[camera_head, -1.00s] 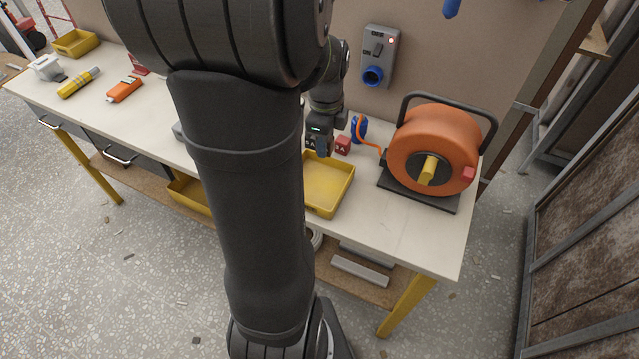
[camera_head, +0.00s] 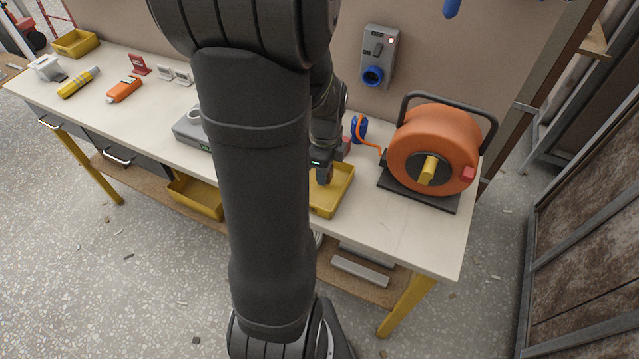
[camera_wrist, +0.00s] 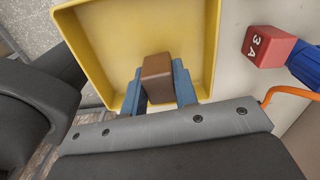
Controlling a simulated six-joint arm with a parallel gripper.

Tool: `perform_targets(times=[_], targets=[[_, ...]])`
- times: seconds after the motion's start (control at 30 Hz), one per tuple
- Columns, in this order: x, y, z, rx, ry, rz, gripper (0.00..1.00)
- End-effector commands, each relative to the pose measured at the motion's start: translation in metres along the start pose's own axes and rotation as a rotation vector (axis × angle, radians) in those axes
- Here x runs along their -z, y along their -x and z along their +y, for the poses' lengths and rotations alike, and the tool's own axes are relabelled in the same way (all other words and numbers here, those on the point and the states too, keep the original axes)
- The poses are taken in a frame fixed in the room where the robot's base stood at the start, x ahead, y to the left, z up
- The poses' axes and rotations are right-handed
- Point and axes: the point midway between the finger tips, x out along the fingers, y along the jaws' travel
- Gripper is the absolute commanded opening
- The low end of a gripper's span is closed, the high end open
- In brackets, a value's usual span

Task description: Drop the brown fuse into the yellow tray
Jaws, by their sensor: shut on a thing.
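In the wrist view, my gripper (camera_wrist: 160,88) is shut on the brown fuse (camera_wrist: 157,70), a small block between its two blue-grey fingers. The fuse is over the inside of the yellow tray (camera_wrist: 85,45); how high above the tray floor I cannot tell. In the head view my gripper (camera_head: 324,178) is over the yellow tray (camera_head: 345,192) on the bench. My arm hides the left part of the tray, and the fuse cannot be made out there.
A red block marked "3A" (camera_wrist: 268,46) lies right of the tray, by a blue plug (camera_wrist: 306,62) with an orange cable. An orange cable reel (camera_head: 430,140) stands to the right. A grey device (camera_head: 190,130) is left of my arm. A socket box (camera_head: 379,58) is on the wall.

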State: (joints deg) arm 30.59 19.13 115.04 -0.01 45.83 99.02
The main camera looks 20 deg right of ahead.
Motion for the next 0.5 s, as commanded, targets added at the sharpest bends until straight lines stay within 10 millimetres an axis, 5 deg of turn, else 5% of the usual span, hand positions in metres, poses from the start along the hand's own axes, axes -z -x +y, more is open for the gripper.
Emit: perform_targets(times=[0.13,0.17,0.27,0.5], targets=[[0.0000,0.0001,0.0000,0.000,0.000,0.000,0.05],[0.0000,0.0001,0.0000,0.000,0.000,0.000,0.32],[0.0000,0.0002,0.0000,0.000,0.000,0.000,0.52],[0.0000,0.0003,-0.0001,0.000,0.000,0.000,0.52]])
